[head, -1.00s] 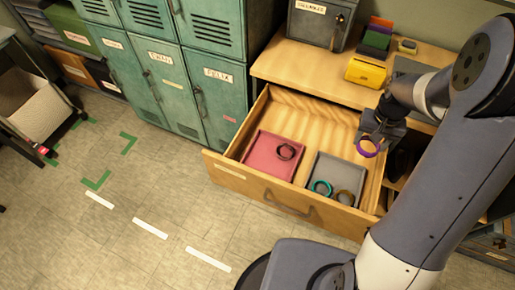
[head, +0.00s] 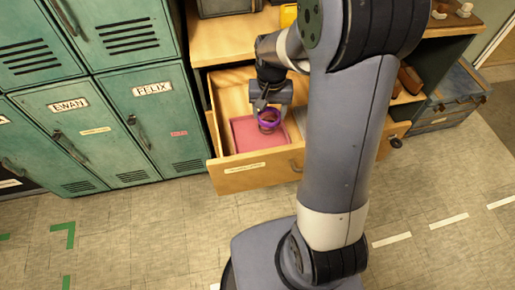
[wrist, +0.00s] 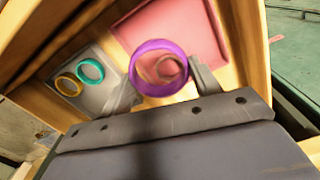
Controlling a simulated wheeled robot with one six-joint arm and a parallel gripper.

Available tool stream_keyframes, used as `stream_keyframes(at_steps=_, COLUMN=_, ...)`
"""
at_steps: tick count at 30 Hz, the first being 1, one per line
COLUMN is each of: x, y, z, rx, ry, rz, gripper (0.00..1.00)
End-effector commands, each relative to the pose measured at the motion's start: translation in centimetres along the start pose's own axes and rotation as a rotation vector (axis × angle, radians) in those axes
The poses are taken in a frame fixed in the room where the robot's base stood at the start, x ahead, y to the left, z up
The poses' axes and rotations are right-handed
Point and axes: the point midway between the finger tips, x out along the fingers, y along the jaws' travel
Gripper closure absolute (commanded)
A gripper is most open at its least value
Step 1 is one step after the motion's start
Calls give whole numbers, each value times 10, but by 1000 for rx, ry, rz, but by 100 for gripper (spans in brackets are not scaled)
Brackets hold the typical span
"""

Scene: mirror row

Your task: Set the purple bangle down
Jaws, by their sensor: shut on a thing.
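The purple bangle (head: 268,116) hangs from my gripper (head: 264,104), which is shut on it, over the pink tray (head: 255,141) in the open drawer. In the wrist view the bangle (wrist: 134,70) is between the fingertips and overlaps the pink tray (wrist: 208,38). A brown bangle (wrist: 182,62) lies in that tray and shows partly through the purple ring. I cannot tell the exact height of the purple bangle above the tray.
The grey tray (wrist: 98,98) beside it holds a teal bangle (wrist: 91,70) and an ochre bangle (wrist: 68,85). The wooden drawer (head: 240,180) has raised walls. Green lockers (head: 150,110) stand left of it. My arm hides part of the drawer.

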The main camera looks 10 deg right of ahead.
Motion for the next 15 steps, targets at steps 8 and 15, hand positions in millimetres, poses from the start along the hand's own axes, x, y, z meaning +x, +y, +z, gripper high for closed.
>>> stream_keyframes(at_steps=8, x=39, y=3, z=16, rx=119, ry=1, rz=0, gripper=66)
stream_keyframes(at_steps=15, x=55, y=4, z=20, rx=150, ry=-3, rz=1, gripper=66)
